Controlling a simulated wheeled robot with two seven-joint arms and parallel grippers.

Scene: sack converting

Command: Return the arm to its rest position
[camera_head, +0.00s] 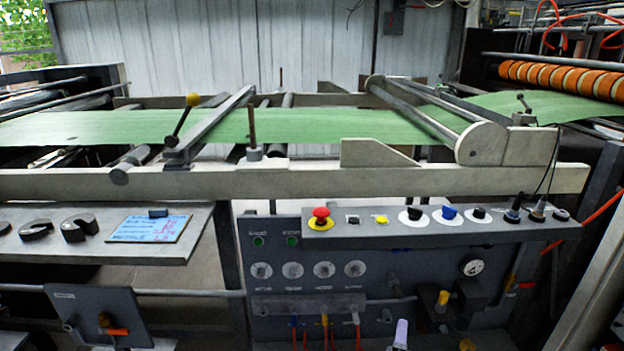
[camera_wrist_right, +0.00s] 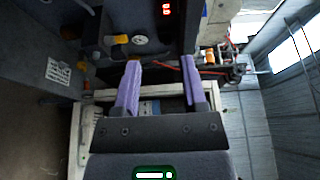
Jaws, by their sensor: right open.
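My right gripper (camera_head: 401,334) shows at the bottom edge of the head view, where only a pale purple fingertip is visible in front of the control panel's lower part. In the right wrist view the right gripper (camera_wrist_right: 160,62) has its two purple fingers well apart, with nothing held between them. The rest of the right arm is out of the head view. My left gripper is not in either view.
A grey control panel (camera_head: 400,237) with a red emergency button (camera_head: 320,215) and several knobs faces me. A green web (camera_head: 300,127) runs across the machine frame (camera_head: 300,183). At left, a shelf (camera_head: 90,247) carries dark weights (camera_head: 80,228) and a blue card (camera_head: 150,229).

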